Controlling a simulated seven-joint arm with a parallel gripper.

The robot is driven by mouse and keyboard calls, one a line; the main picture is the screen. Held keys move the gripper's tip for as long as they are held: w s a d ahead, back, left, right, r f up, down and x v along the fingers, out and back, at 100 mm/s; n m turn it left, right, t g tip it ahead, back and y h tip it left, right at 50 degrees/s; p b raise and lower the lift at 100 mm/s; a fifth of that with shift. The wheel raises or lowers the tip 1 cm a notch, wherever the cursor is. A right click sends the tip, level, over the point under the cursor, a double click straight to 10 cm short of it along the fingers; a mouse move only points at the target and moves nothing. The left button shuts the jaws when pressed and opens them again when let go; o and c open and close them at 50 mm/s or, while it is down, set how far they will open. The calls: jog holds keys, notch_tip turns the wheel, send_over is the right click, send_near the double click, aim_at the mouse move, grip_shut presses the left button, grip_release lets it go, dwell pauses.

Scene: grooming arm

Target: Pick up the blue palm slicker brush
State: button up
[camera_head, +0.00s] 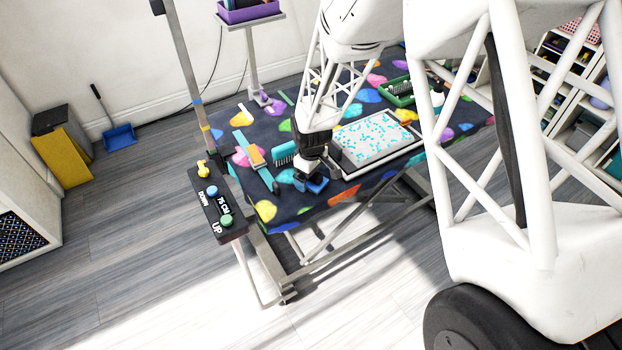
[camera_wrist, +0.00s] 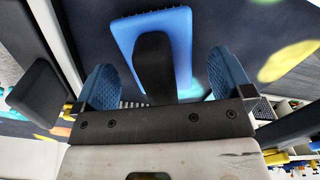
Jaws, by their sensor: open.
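The blue palm slicker brush (camera_wrist: 180,40) lies on the dark patterned table top, a flat blue rectangle with a black grip (camera_wrist: 153,65) on it. In the wrist view, my gripper (camera_wrist: 164,80) is open, with one blue-padded finger on each side of the black grip and a visible gap on both sides. In the head view, my gripper (camera_head: 309,177) is low over the near edge of the table, and a blue part of the brush (camera_head: 318,186) shows beside it. The rest of the brush is hidden behind my gripper there.
A tray with a white, teal-specked surface (camera_head: 372,139) lies right of my gripper. A teal comb-like tool (camera_head: 284,152) and a long tool with an orange part (camera_head: 256,157) lie left. A control box (camera_head: 217,210) and upright post (camera_head: 187,70) stand at the table's left end.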

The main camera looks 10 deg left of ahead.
jog(key=shift+f, duration=0.55)
jog(key=shift+c, duration=0.5)
jog(key=c, duration=1)
jog(key=shift+r, duration=0.2)
jog(key=shift+r, duration=0.5)
jog(key=shift+s+d+r, duration=0.1)
jog(key=shift+s+r, duration=0.1)
jog(key=shift+r, duration=1)
jog(key=s+d, duration=0.2)
jog(key=s, duration=0.2)
jog(key=s+d+r, duration=0.1)
jog(key=s+d, duration=0.2)
jog(key=s, duration=0.2)
jog(key=s+d, duration=0.2)
jog(key=s, duration=0.2)
jog(key=shift+s+d+r, duration=0.15)
jog(key=shift+s+d, duration=0.1)
jog(key=shift+d, duration=0.05)
